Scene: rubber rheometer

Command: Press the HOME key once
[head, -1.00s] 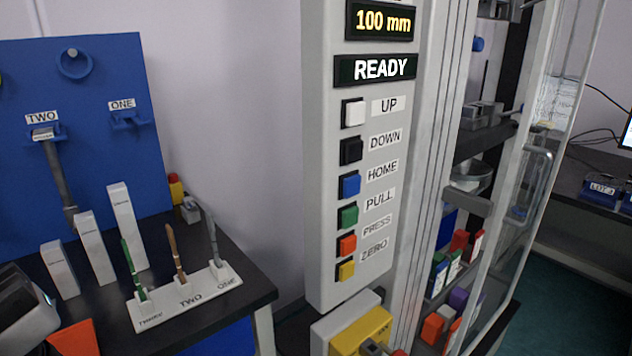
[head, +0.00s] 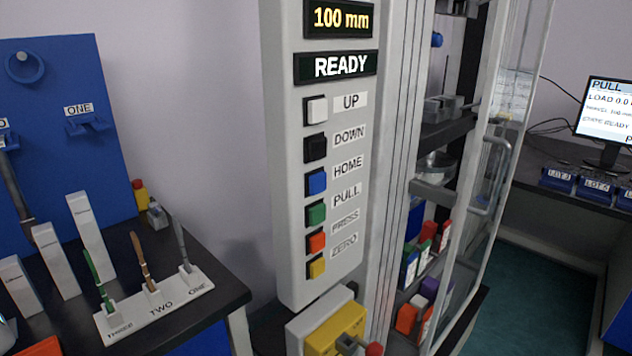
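The HOME key (head: 317,181) is a blue square button on the tall grey control panel (head: 290,240), with the label HOME to its right. It is the third key down, between the black DOWN key (head: 315,147) and the green PULL key (head: 316,213). The white UP key (head: 316,109) is at the top, and the red PRESS key (head: 316,242) and yellow ZERO key (head: 316,267) are below. The displays above read 100 mm (head: 341,19) and READY (head: 335,66). My gripper is not in the head view.
A yellow box with a red knob (head: 335,332) sits below the panel. A dark table (head: 215,285) at left holds a white rack (head: 160,308) of tools. A clear door with a handle (head: 497,165) is right of the panel. A monitor (head: 605,110) stands at far right.

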